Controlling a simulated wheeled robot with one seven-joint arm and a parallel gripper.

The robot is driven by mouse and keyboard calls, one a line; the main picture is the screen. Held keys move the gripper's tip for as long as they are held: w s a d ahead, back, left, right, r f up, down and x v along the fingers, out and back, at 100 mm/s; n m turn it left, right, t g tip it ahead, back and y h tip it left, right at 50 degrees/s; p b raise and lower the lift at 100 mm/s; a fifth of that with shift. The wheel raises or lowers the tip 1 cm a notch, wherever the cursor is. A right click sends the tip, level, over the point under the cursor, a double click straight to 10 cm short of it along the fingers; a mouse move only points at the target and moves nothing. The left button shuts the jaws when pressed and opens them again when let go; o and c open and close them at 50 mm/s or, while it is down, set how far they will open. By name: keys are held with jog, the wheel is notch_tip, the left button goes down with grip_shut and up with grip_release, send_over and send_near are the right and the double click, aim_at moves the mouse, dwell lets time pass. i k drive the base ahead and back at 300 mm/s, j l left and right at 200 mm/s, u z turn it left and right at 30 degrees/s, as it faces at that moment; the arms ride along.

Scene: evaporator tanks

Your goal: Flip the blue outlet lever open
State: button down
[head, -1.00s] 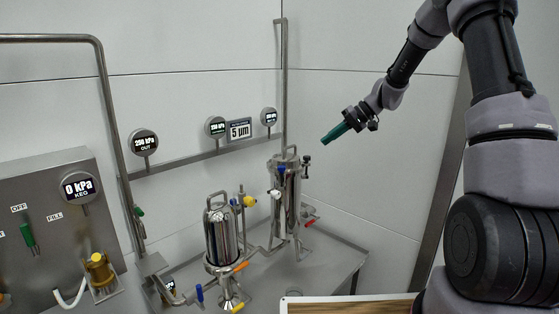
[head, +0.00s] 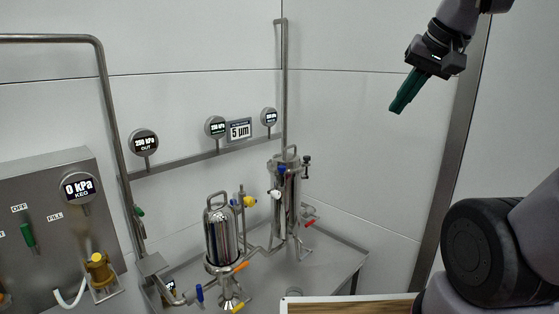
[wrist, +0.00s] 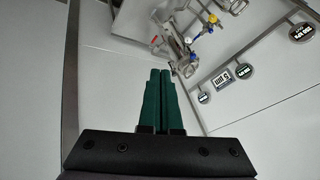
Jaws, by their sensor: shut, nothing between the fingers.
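Several blue parts show in the head view. A blue lever (head: 199,292) hangs on the pipe at the lower left of the front steel filter housing (head: 221,236). A small blue handle (head: 281,169) sits near the top of the rear steel housing (head: 288,205). I cannot tell which one is the outlet lever. My gripper (head: 396,108) has green fingers, points down-left and is high at the right, well apart from all the levers. In the wrist view its fingers (wrist: 160,72) are together and empty, with the rear fittings small beyond them.
Orange (head: 240,267) and yellow (head: 238,307) levers lie close to the front housing. A red lever (head: 309,224) is on the rear housing. A vertical pipe (head: 284,90) rises behind it. A control panel (head: 45,225) stands at left. The air between my gripper and the housings is clear.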

aim_at(198, 294)
jog(key=u, duration=1.25)
